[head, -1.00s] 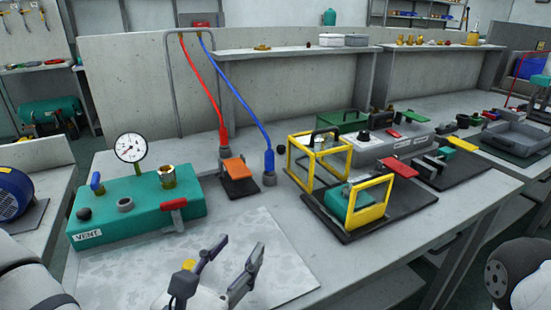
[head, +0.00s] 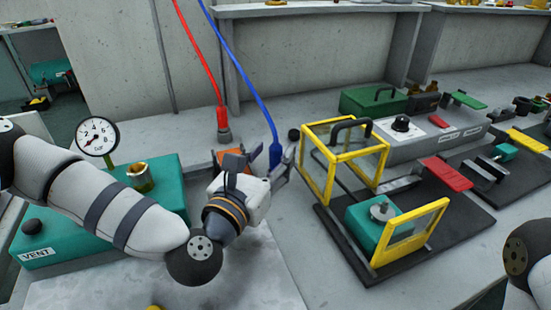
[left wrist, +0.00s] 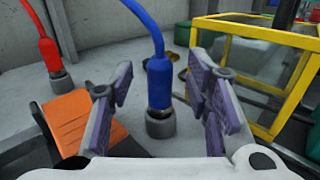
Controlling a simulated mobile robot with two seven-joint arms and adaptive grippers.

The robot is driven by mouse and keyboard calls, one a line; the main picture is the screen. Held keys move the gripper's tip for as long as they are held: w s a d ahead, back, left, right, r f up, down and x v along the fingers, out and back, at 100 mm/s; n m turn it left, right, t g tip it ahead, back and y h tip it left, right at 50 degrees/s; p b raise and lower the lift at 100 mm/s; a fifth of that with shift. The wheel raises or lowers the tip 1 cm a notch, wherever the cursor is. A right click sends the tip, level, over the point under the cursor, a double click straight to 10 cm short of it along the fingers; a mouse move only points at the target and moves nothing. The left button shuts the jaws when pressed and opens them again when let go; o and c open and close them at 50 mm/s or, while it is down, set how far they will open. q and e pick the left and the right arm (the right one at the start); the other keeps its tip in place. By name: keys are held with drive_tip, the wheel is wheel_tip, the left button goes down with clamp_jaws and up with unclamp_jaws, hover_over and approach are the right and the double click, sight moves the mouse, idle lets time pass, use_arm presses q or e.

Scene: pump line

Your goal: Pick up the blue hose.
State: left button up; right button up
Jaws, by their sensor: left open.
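The blue hose (head: 243,75) hangs down from above and ends in a blue connector near the bench top. In the left wrist view the connector (left wrist: 158,80) stands upright in a grey round socket (left wrist: 160,124). My left gripper (head: 263,160) is open just in front of the connector. In the left wrist view its purple-padded fingers (left wrist: 160,105) lie on either side of the connector, with visible gaps on both sides. My right gripper is not in view; only a piece of my right arm shows at the right edge.
A red hose (head: 200,65) ends in its own socket to the left. An orange pedal-like block (left wrist: 70,120) lies beside the left finger. A yellow-framed guard (head: 318,165) stands close on the right. A teal box with a gauge (head: 97,136) is behind my left arm.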

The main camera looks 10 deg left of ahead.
use_arm(q)
drive_tip(key=shift+w+d, duration=0.25)
drive_tip(key=shift+w, duration=1)
clamp_jaws()
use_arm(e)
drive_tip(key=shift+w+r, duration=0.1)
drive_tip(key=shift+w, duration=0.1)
use_arm(q)
drive_tip(key=shift+r, duration=0.1)
